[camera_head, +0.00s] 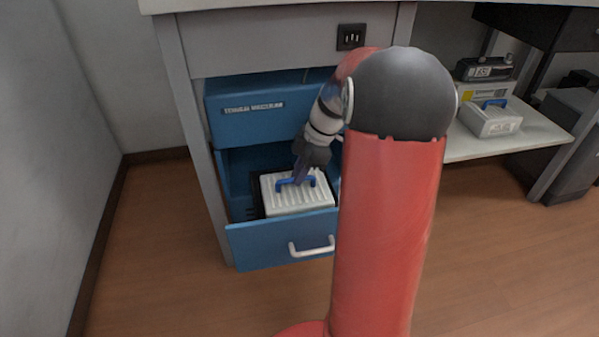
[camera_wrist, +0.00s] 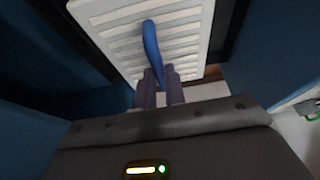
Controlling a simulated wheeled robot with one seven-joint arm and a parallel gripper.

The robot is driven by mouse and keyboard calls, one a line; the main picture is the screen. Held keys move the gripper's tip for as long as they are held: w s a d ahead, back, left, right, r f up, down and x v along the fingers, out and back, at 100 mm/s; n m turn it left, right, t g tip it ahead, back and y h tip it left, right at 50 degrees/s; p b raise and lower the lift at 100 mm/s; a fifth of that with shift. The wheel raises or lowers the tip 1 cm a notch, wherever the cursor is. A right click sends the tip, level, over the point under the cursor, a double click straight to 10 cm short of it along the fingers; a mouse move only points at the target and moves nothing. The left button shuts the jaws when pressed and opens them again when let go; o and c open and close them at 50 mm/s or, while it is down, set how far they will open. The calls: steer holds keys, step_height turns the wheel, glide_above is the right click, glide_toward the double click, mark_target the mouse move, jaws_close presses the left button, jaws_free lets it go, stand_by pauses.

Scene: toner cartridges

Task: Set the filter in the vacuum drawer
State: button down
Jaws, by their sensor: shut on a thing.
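A white ribbed filter (camera_head: 298,198) with a blue handle (camera_head: 296,182) is at the open blue vacuum drawer (camera_head: 270,243). In the head view it appears within the drawer's opening, but I cannot tell whether it rests on the drawer floor. My gripper (camera_head: 303,174) reaches down from above and is shut on the blue handle. In the wrist view the filter (camera_wrist: 125,20) fills the top middle, and its handle (camera_wrist: 151,40) runs between the two fingers of my gripper (camera_wrist: 160,80). The filter's underside is hidden.
The blue vacuum cabinet (camera_head: 252,108) sits above the drawer, under a grey bench. A second white filter with a blue handle (camera_head: 494,121) lies on the shelf at right. A wall (camera_head: 60,150) bounds the left. The wooden floor (camera_head: 160,250) is clear.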

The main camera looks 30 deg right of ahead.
steer(key=shift+f, duration=0.1)
stand_by(0.3)
steer(key=shift+f+b, duration=0.2)
steer(key=shift+b, duration=0.2)
stand_by(0.4)
steer(key=c, duration=1.4)
jaws_free()
steer(key=shift+f, duration=0.1)
